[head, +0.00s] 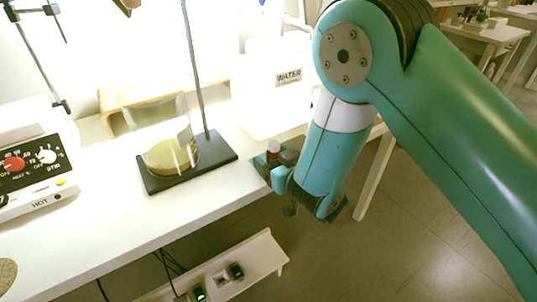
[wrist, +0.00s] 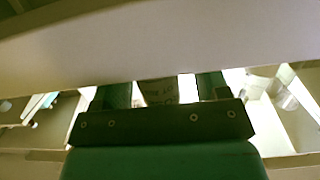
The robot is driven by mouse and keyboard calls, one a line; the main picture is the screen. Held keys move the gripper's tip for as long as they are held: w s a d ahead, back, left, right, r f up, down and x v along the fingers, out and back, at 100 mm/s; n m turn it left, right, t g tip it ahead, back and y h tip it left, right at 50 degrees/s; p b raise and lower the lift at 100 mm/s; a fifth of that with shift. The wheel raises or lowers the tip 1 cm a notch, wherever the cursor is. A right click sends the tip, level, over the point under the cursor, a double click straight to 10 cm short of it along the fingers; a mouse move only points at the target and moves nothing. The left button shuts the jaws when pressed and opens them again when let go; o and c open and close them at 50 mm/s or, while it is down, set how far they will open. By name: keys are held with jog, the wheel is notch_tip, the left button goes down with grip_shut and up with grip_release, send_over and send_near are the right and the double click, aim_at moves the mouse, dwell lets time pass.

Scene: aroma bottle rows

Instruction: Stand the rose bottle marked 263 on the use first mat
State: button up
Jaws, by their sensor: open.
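My gripper (head: 278,172) is at the right end of the white table in the head view, low by its edge. A small item with a red-brown top (head: 273,148) shows right at the gripper; my gripper partly hides it. In the wrist view, the two green fingers of my gripper (wrist: 162,88) stand apart. No bottle marked 263 and no use first mat can be made out.
A white WATER container (head: 270,100) stands behind. A hot plate (head: 35,165) and a round cork piece (head: 6,274) are far left. The table front (head: 130,215) is clear.

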jog(key=shift+d, duration=0.15)
jog(key=c, duration=1.1)
jog(key=shift+r, duration=0.15)
